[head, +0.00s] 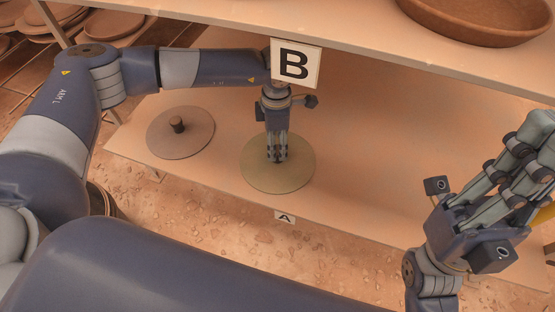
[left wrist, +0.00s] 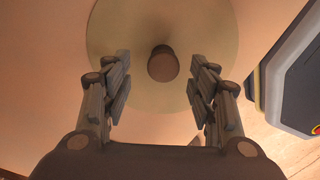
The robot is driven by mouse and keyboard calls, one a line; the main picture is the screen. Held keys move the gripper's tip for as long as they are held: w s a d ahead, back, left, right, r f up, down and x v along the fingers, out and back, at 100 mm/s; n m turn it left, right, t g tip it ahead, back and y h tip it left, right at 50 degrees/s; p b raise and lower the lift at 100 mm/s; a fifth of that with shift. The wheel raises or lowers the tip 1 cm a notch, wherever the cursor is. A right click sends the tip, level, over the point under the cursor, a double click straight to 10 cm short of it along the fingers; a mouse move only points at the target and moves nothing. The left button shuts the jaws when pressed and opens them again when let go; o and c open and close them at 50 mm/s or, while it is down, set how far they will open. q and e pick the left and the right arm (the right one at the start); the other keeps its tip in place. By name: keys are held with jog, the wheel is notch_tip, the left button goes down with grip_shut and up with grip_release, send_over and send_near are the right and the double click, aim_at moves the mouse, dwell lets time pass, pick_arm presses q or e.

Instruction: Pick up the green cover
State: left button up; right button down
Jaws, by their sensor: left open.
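The green cover (head: 255,177) is a flat olive-green disc on the lower shelf, near its front edge. In the left wrist view the cover (left wrist: 125,35) shows a dark brown knob (left wrist: 163,64) standing at its middle. My left gripper (head: 277,158) points down over the cover, and its fingers hide the knob in the head view. In the left wrist view the left gripper (left wrist: 160,88) is open, with one finger on each side of the knob and gaps between. My right gripper (head: 520,165) is raised at the far right, away from the cover; its fingertips are hard to make out.
A brownish-pink disc (head: 192,142) with a dark knob lies left of the green cover on the lower shelf (head: 380,150). A sign "B" (head: 295,63) hangs from the upper shelf, close to my left arm. A bowl (head: 480,18) stands above. The lower shelf's right side is clear.

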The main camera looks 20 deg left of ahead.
aim_at(278, 149)
pick_arm(q)
notch_tip(278, 149, down, 4)
jog(key=shift+s+d+b, duration=0.15)
jog(key=shift+b, duration=0.5)
grip_shut()
jog(key=shift+r, duration=0.1)
jog(key=shift+r, duration=0.15)
